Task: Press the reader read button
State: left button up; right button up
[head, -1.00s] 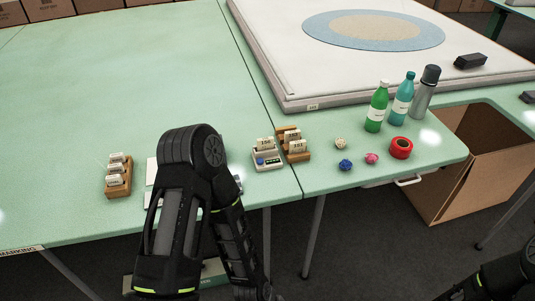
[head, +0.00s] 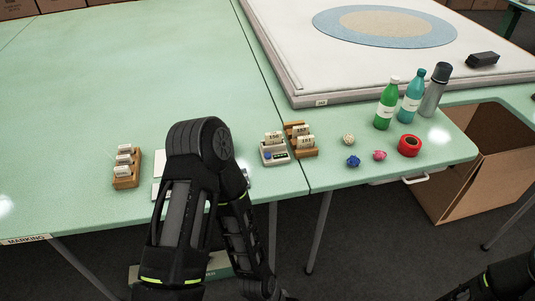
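The reader (head: 275,158) is a small pale box on the green table, near the front edge and just left of the seam. It has a round blue button on its left, a small dark panel beside it, and an upright numbered card at its back. My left arm stands just left of the reader, its large black joint raised in front of the table. That arm hides its own gripper, so I cannot see its fingers. Only part of my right arm shows in the bottom right corner, without its gripper.
Wooden card racks stand right of the reader (head: 305,153) and at the left (head: 126,181). White sheets lie partly behind my arm. Small balls, a red tape roll (head: 409,146) and bottles (head: 386,105) stand right.

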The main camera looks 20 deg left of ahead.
pick_arm(q)
jog(key=shift+c, duration=0.5)
grip_shut()
dwell(1.1)
